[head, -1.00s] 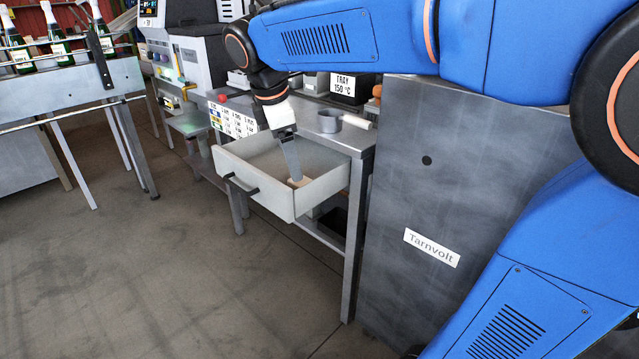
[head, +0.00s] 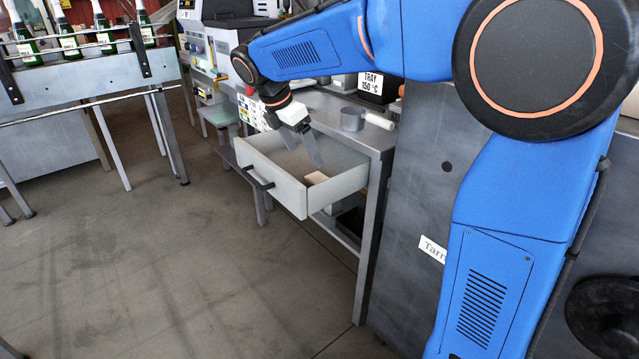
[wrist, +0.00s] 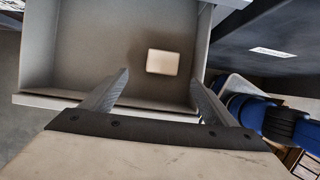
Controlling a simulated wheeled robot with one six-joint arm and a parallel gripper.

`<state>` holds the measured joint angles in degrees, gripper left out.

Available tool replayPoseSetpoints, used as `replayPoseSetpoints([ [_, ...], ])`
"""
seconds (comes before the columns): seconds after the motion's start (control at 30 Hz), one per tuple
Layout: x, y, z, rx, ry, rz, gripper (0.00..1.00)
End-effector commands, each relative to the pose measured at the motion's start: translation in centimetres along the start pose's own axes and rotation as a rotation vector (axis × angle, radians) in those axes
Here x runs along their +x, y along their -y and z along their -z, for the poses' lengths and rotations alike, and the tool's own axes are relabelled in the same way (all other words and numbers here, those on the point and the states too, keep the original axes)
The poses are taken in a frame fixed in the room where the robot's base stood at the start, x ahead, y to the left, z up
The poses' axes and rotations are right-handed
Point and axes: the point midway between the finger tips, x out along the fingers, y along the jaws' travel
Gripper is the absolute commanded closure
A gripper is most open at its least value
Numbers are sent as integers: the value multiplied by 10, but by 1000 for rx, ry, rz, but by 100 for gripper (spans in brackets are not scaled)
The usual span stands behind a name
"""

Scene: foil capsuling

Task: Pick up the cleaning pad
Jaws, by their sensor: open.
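The cleaning pad (wrist: 162,62) is a small cream block lying flat on the bottom of the open drawer (wrist: 84,98). In the head view the pad (head: 316,178) shows near the drawer's right corner, and the drawer (head: 283,187) is pulled out under the bench. My gripper (wrist: 158,84) is open and empty, with the pad ahead of its fingertips and roughly between them in the wrist view. In the head view my gripper (head: 307,148) reaches down into the drawer beside the pad. The gap between fingers and pad is hard to judge.
The drawer walls stand close around my fingers. A grey pot with a light handle (head: 353,119) and a dark box labelled TRAY 150 °C (head: 371,85) stand on the bench. A grey cabinet (head: 417,180) is to the right. Bottles (head: 68,36) stand at the far left.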

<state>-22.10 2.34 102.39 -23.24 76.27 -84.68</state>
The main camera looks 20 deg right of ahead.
Motion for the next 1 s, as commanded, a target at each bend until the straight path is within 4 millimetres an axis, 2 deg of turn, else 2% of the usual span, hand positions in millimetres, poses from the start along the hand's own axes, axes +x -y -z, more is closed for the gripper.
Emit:
replayPoseSetpoints([
  [0.1, 22, 1, -1, 1, 0, 4, 20],
  [0.23, 41, 1, 0, 1, -1, 2, 20],
  [0.57, 64, 2, -1, 2, -1, 2, 20],
  [0.83, 98, 7, -4, 1, 0, 3, 20],
  [1.0, 106, 6, -3, 0, 0, 0, 20],
])
